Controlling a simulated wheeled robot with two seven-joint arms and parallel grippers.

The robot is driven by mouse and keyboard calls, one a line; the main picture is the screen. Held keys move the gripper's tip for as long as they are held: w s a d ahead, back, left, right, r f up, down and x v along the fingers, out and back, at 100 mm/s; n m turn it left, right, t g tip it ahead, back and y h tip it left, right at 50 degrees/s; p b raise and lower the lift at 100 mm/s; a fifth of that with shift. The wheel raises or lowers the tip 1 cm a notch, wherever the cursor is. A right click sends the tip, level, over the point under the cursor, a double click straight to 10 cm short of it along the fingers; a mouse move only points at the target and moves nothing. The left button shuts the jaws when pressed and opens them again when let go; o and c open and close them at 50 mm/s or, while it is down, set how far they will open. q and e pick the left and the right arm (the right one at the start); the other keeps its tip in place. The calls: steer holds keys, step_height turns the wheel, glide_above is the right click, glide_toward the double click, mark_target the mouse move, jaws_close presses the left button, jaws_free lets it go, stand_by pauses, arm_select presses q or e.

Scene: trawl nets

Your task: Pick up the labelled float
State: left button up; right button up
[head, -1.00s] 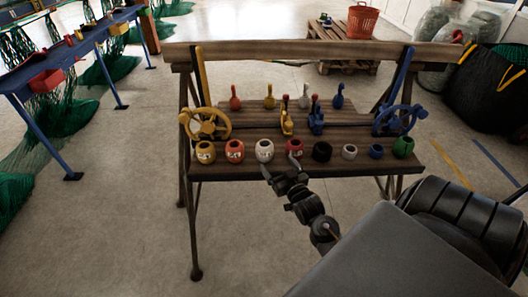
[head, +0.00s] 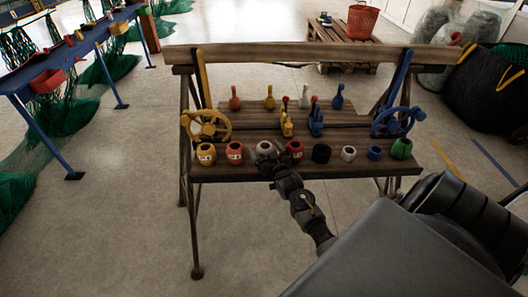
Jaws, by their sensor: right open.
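A row of small barrel-shaped floats stands along the front of a wooden bench. From the left come a yellow float (head: 206,152), a red float (head: 235,151), a white float (head: 265,147) and another red float (head: 295,149). The yellow float and both red ones show pale label patches; the lettering is too small to read. My right gripper (head: 268,160) is open at the white float, its dark jaws covering the float's lower front. I cannot tell whether they touch it. My left gripper is out of view.
Black (head: 321,153), grey-white (head: 348,153), blue (head: 375,152) and green (head: 401,148) floats continue the row. Behind stand a yellow handwheel (head: 207,125), a blue handwheel (head: 398,121) and several upright handles. The bench's front edge (head: 220,174) runs close below the floats.

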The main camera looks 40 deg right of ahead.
mark_target(265, 142)
steer(key=shift+w, duration=0.25)
steer(key=c, duration=1.1)
steer(key=shift+o, duration=0.2)
steer(key=shift+r, duration=0.55)
steer(key=shift+s+d+r, duration=0.1)
steer(key=shift+s+r, duration=0.1)
steer(key=shift+r, duration=1)
steer(key=s+d+r+b, duration=0.1)
steer(key=s+d+r, duration=0.2)
steer(key=s+r, duration=0.6)
steer(key=s, duration=0.4)
steer(key=shift+s+r, duration=0.15)
steer(key=shift+r, duration=0.1)
